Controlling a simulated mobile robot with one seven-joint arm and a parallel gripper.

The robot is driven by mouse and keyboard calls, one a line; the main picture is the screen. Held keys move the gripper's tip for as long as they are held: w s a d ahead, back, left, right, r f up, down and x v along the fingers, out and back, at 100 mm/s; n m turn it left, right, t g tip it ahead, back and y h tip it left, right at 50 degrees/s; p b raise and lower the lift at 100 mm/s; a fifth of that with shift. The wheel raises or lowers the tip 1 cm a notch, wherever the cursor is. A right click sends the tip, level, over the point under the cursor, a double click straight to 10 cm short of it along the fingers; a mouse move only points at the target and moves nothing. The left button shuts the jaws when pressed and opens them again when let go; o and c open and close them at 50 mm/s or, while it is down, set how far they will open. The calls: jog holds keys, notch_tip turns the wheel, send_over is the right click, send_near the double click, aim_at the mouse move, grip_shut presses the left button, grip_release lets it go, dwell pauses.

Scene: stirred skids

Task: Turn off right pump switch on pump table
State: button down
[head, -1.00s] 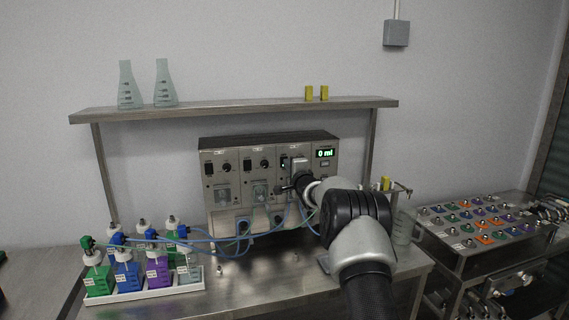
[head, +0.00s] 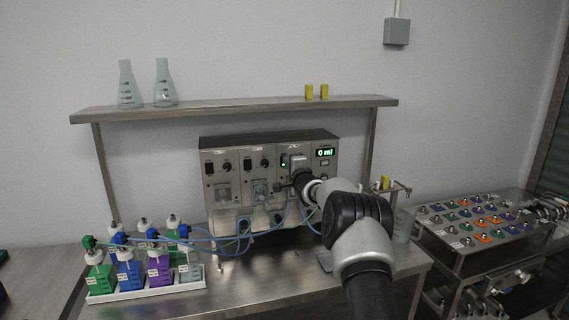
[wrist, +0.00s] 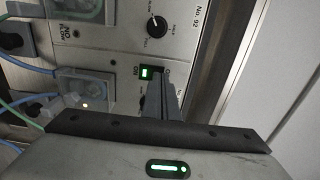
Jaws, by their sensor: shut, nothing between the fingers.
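The pump unit (head: 270,142) stands on the steel pump table (head: 262,286), with several switch-and-knob panels side by side. The right pump switch (wrist: 147,73) is lit green beside an "ON" label in the wrist view; its green light also shows in the head view (head: 284,163). My gripper (wrist: 158,77) is shut and empty, its fingertips right beside the switch. I cannot tell whether they touch it. In the head view my gripper (head: 296,163) covers much of the right pump's panel.
A green "0 ml" display (head: 325,153) is right of my gripper. Blue tubes (head: 215,240) run to bottles in a white tray (head: 150,294) at left. A shelf (head: 235,108) spans above the unit. A beaker (head: 405,225) stands at the table's right end.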

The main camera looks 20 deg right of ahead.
jog(key=shift+w, duration=0.15)
dwell(0.4)
jog(key=shift+w+r+p, duration=0.1)
jog(key=shift+w+p, duration=0.2)
jog(key=shift+p, duration=0.3)
jog(key=shift+w, duration=0.25)
jog(key=shift+s+b, duration=0.5)
jog(key=shift+s, duration=0.2)
